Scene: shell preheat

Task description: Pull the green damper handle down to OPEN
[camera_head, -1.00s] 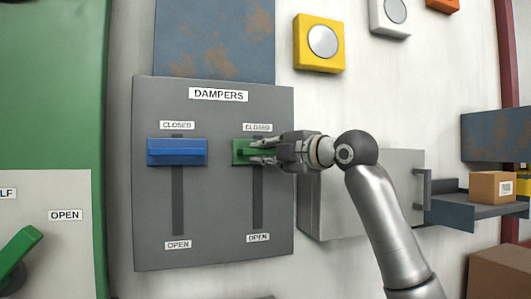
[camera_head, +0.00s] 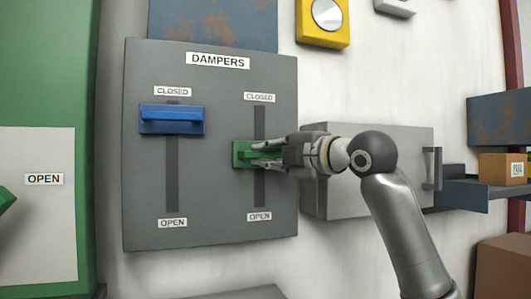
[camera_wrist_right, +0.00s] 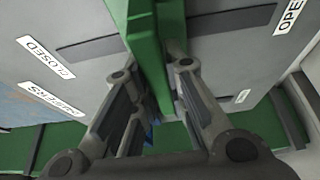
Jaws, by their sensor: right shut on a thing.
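My right gripper (camera_head: 268,154) is shut on the green handle from the right side. In the right wrist view the green handle (camera_wrist_right: 148,45) stands between the two fingers. The blue damper handle (camera_head: 172,120) is at the top of the left slot, just under its CLOSED label. My left gripper is not in view.
A grey box with a handle (camera_head: 375,165) sticks out from the wall right of the panel, behind my right arm. A shelf with a cardboard box (camera_head: 500,168) is farther right. A yellow button box (camera_head: 323,20) is above. A green surface (camera_head: 45,60) is at left.

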